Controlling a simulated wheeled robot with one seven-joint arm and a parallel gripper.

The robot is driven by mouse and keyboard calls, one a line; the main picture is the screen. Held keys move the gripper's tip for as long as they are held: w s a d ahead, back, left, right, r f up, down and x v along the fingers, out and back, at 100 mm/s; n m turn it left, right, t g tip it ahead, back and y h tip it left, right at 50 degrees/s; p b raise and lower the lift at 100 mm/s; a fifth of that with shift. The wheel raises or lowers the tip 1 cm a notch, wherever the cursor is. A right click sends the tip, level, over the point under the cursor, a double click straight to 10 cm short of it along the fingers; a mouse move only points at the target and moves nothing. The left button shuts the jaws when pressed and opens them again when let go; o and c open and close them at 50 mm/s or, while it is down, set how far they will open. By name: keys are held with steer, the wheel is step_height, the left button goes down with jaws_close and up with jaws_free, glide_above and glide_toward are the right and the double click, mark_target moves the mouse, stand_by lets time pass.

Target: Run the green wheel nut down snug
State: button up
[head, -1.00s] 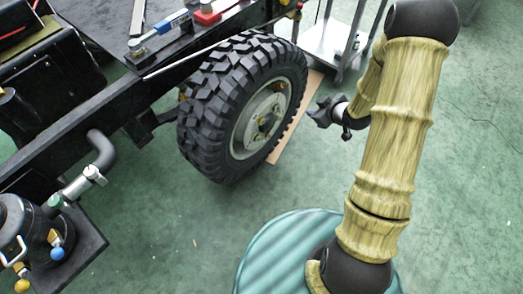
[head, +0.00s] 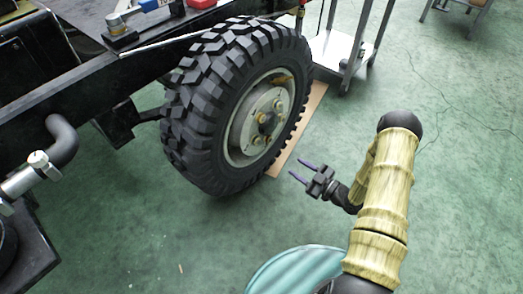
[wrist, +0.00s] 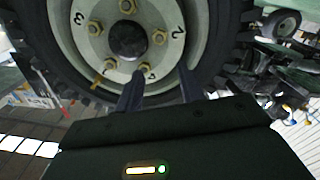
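The wheel (head: 205,120) is mounted on the chassis, its pale rim and hub plate (head: 250,128) facing my arm. In the wrist view the hub plate (wrist: 76,42) carries several brass-coloured nuts around a dark centre, with painted numbers beside them. No nut looks clearly green, so I cannot tell which is the green one. My gripper (head: 295,168) is open and empty, its two fingers apart and pointing toward the wheel. It is short of the wheel; the wrist view also shows the fingers (wrist: 160,86).
The black chassis rail (head: 60,105) runs left of the wheel, with a grey hose and fitting (head: 62,142). A metal cart (head: 340,48) stands behind the wheel. A flat brown board (head: 298,135) lies on the floor beside the wheel. The green floor at right is open.

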mark_target(258, 142)
steer(key=shift+r, duration=0.1)
steer(key=b+x, duration=0.6)
steer(key=x, duration=1)
steer(key=shift+w, duration=0.1)
steer(key=shift+w+a+b, duration=0.35)
steer(key=shift+w+a, duration=0.1)
steer(key=shift+a, duration=0.05)
